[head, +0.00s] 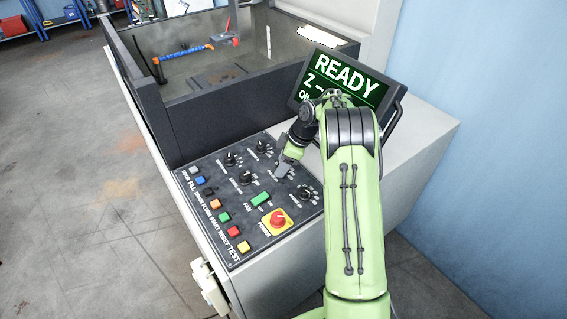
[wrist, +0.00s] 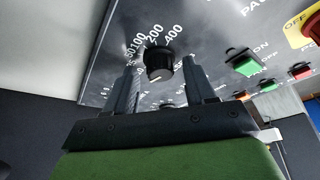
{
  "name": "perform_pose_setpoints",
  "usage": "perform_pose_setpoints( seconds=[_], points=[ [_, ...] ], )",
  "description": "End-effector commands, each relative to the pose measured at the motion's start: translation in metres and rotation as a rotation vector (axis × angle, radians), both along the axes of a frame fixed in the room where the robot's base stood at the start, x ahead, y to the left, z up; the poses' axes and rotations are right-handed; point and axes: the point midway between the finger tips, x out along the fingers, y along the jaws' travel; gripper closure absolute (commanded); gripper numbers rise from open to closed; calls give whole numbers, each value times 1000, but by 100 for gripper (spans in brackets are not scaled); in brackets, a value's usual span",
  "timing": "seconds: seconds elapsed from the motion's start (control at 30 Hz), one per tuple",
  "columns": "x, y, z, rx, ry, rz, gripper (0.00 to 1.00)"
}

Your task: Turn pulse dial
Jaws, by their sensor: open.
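A black round dial (wrist: 158,62) with a pale pointer line shows in the wrist view. Numbers including 50, 100, 200 and 400 curve around it; no name for it is readable. My gripper (wrist: 160,82) is open, its two grey fingers standing left and right of the dial with visible gaps. I cannot tell how deep the fingertips reach over it. In the head view my gripper (head: 284,167) is low at the right part of the black control panel (head: 215,181), and it hides the panel just beneath it.
Other black dials (head: 231,159) stand close by on the panel. A green FAN switch (head: 261,199), a red power knob on a yellow plate (head: 277,220) and a row of coloured buttons (head: 224,217) lie nearer. The READY screen (head: 346,80) rises behind my arm.

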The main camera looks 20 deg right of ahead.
Motion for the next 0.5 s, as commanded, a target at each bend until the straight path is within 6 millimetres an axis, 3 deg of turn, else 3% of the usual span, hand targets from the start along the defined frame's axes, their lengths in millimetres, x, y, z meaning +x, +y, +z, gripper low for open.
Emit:
perform_pose_setpoints(
  seconds=[0.1, 0.43, 0.5],
  points=[
    [0, 0, 1, 0, 0, 0, 48],
    [0, 0, 1, 0, 0, 0, 99],
    [0, 0, 1, 0, 0, 0, 100]
  ],
)
